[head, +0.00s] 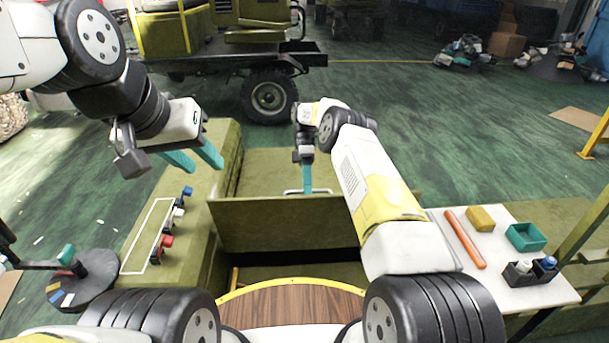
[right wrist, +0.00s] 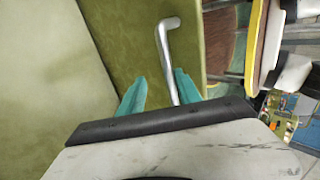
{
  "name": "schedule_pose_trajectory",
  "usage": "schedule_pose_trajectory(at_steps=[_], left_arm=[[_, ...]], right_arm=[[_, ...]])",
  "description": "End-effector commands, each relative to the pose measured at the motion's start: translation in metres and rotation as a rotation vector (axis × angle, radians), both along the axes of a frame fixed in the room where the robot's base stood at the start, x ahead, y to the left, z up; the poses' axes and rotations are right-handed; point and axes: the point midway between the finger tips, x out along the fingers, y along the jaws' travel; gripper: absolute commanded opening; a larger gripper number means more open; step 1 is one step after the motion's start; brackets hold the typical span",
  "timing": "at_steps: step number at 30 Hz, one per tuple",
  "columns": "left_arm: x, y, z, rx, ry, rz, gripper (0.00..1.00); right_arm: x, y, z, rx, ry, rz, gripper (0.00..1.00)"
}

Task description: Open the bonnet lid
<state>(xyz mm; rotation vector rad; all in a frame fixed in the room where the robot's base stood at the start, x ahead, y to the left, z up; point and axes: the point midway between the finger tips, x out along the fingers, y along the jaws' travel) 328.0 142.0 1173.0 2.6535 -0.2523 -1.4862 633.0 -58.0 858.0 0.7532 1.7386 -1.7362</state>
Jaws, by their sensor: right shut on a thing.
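The olive-green bonnet lid (head: 285,226) is ahead of me, tilted up, with a dark opening below its near edge. A silver bar handle (head: 290,191) shows just behind the lid's upper edge. My right gripper (head: 306,188) is at the handle, its teal fingers pointing down. In the right wrist view the handle (right wrist: 163,45) runs between the teal fingers of my right gripper (right wrist: 158,92), which is shut on it; the finger contact is partly hidden. My left gripper (head: 194,160) is open and empty, above the left green panel.
The left panel (head: 190,215) carries blue, white and red knobs (head: 165,241). At right, a white shelf (head: 500,285) holds an orange rod, a yellow block, a teal tray and a black holder. A round dark stand (head: 88,283) is at lower left. A green vehicle (head: 225,60) stands behind.

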Motion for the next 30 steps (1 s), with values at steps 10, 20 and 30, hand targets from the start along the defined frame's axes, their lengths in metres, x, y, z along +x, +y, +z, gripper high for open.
schedule_pose_trajectory(at_steps=[10, 20, 30], left_arm=[[0.0, 0.0, 0.0, 0.0, 0.0, 0.0, 0.36], [0.0, 0.0, 0.0, 0.0, 0.0, 0.0, 0.36], [0.0, 0.0, 0.0, 0.0, 0.0, 0.0, 0.36]], right_arm=[[0.001, 0.001, 0.015, 0.002, -0.005, -0.001, 0.34], [-0.02, 0.001, 0.039, 0.001, 0.001, 0.001, 0.34], [-0.067, 0.006, 0.043, 0.001, 0.002, 0.002, 0.34]])
